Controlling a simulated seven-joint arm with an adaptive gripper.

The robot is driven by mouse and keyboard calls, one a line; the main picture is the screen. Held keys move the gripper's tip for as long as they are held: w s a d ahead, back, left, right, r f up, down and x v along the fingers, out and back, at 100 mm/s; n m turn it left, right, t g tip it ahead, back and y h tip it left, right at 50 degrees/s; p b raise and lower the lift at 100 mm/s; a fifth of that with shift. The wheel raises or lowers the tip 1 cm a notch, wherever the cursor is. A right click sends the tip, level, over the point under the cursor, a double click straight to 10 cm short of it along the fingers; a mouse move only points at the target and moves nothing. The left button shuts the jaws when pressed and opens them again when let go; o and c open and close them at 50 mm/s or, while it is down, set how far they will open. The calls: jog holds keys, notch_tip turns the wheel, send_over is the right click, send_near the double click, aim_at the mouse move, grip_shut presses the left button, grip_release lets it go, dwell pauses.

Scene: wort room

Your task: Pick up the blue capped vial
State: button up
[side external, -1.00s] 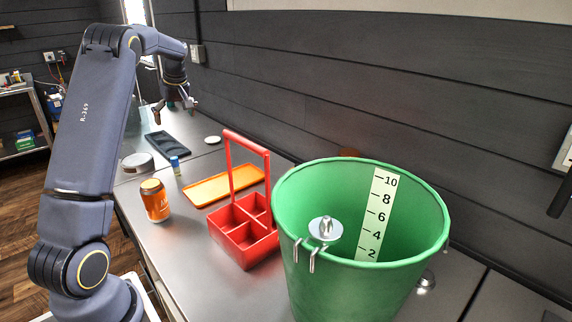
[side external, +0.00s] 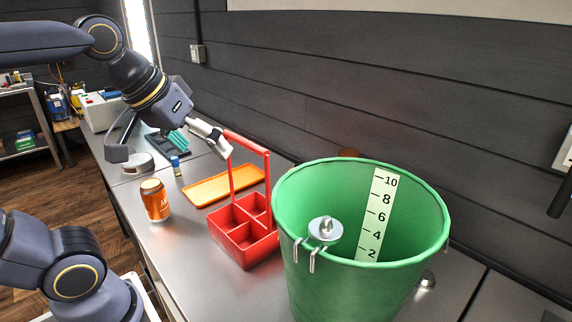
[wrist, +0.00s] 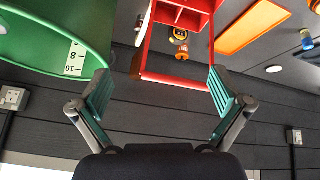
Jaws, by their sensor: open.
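The blue capped vial (side external: 175,164) stands upright on the grey bench in the side view, between the orange can and the dark tray. In the wrist view what looks like the vial (wrist: 305,39) is small at the right edge. My gripper (side external: 170,151) is open and empty, its two fingers spread wide. In the side view it appears in front of and above the vial's end of the bench, well clear of the vial. In the wrist view the open fingers (wrist: 160,92) show the red caddy between them, with the vial off to the right.
A red divided caddy (side external: 243,232) with a tall handle stands mid-bench. An orange tray (side external: 222,187) lies behind it, and an orange can (side external: 155,200) stands at left. A big green bucket (side external: 330,270) fills the right.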

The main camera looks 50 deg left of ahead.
jog(key=s+d+f+m, duration=0.1)
jog(key=s+f+m, duration=0.2)
jog(key=f, duration=0.3)
jog(key=shift+s+d+m+g, duration=0.2)
jog(key=shift+d+m+g, duration=0.1)
jog(key=shift+d+g, duration=0.1)
jog(key=shift+a, duration=0.1)
jog(key=shift+c, duration=0.3)
jog(key=shift+c, duration=0.4)
jog(key=c, duration=0.7)
jog(key=shift+o, duration=0.2)
